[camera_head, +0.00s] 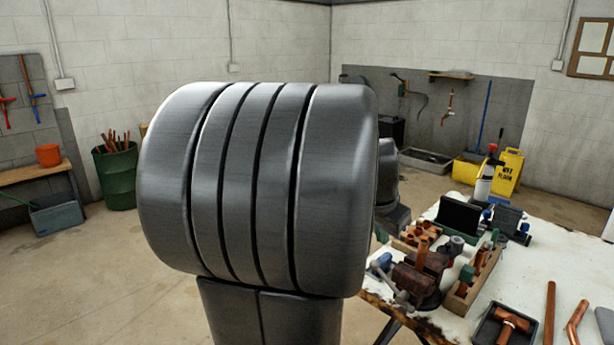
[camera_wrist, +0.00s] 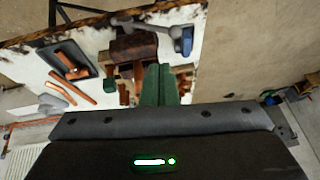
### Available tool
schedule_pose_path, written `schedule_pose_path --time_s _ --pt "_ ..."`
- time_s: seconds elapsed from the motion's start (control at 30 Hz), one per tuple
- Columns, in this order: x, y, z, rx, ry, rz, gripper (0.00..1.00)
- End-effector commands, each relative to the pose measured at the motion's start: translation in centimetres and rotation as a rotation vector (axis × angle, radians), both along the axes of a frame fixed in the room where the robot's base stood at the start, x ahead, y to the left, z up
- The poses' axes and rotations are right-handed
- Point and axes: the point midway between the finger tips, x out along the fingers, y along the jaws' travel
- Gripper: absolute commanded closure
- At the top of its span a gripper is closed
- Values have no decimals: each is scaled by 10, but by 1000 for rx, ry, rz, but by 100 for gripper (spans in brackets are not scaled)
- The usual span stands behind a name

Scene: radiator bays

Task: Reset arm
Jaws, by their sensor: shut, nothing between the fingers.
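In the wrist view, my gripper (camera_wrist: 160,84) shows as two green fingers side by side, shut with nothing between them. It points towards the white worktable (camera_wrist: 88,100), with the brown vise (camera_wrist: 134,47) and wooden blocks around it in the picture. I cannot tell the height of the fingers above the table. In the head view, a large grey part of my arm fills the middle and hides the gripper.
The worktable (camera_head: 570,245) at right in the head view holds the vise (camera_head: 420,277), a wooden rack, a dark tray (camera_head: 503,327) and copper pipes. A green barrel (camera_head: 116,175) and bench stand at left. A yellow mop bucket (camera_head: 508,172) stands behind. Floor between is clear.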

Motion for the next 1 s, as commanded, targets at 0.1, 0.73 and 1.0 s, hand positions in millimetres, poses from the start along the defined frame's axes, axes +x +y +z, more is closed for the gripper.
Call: schedule_pose_path --time_s 0.1,0.73,1.0 --pt "0 -1 -2 0 1 0 100" --pt "18 -39 -101 2 3 -2 100" --pt "21 -34 -123 0 1 -4 100"
